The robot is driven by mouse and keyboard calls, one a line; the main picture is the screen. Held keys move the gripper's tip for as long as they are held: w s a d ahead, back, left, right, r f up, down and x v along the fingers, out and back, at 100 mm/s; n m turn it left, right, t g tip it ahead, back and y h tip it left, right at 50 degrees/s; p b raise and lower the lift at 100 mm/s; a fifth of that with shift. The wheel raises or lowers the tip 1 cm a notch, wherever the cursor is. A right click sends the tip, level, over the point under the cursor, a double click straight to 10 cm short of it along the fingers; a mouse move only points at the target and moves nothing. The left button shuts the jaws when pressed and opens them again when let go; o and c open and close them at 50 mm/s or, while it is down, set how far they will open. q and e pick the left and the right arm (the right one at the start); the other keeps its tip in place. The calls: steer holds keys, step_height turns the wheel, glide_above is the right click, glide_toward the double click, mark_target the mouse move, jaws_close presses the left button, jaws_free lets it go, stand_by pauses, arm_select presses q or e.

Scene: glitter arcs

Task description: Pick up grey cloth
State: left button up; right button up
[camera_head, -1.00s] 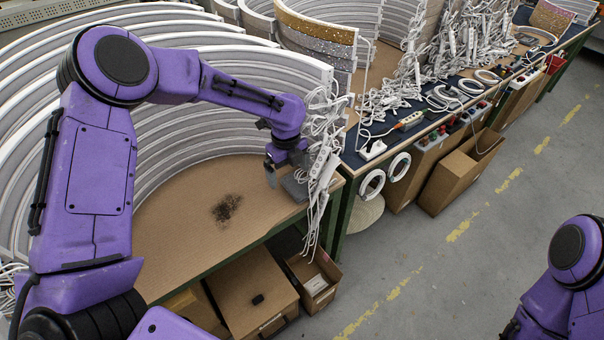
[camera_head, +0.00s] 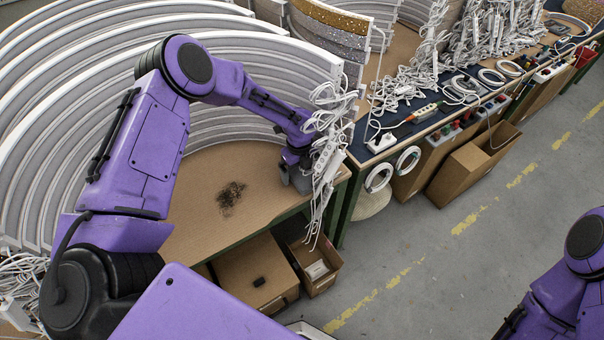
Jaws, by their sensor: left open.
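The grey cloth (camera_head: 301,182) is a small patch at the right end of the brown tabletop (camera_head: 200,240), beside hanging white cables. It is mostly hidden behind my gripper and the cables. My left gripper (camera_head: 292,176) is open and points down right at the cloth. Its near finger shows on the cloth's left side. I cannot tell whether the fingers touch the cloth. My right gripper is out of view; only part of my right arm shows at the lower right.
White power strips and cables (camera_head: 328,150) hang close beside my left gripper. A dark pile of debris (camera_head: 230,197) lies on the tabletop. Tall curved white panels (camera_head: 240,90) stand behind. Cardboard boxes (camera_head: 255,272) sit below. The grey floor on the right is clear.

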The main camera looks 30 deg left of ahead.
arm_select(q)
steer(key=shift+f, duration=0.4)
steer(key=c, duration=1.1)
steer(key=shift+r, duration=0.1)
steer(key=shift+r+b, duration=0.35)
steer(key=shift+r, duration=0.05)
step_height(320, 180, up, 2)
steer(key=shift+r+b, duration=0.15)
steer(key=shift+b, duration=0.4)
steer(key=s+a+b, duration=0.1)
steer(key=s+a, duration=0.2)
steer(key=a, duration=0.2)
steer(key=s+a+b, duration=0.1)
steer(key=s+a, duration=0.3)
steer(key=s+a+b, duration=0.1)
steer(key=s+a, duration=0.2)
steer(key=a, duration=0.2)
steer(key=shift+s+a+r, duration=0.15)
steer(key=shift+s+a, duration=0.1)
steer(key=shift+a, duration=0.05)
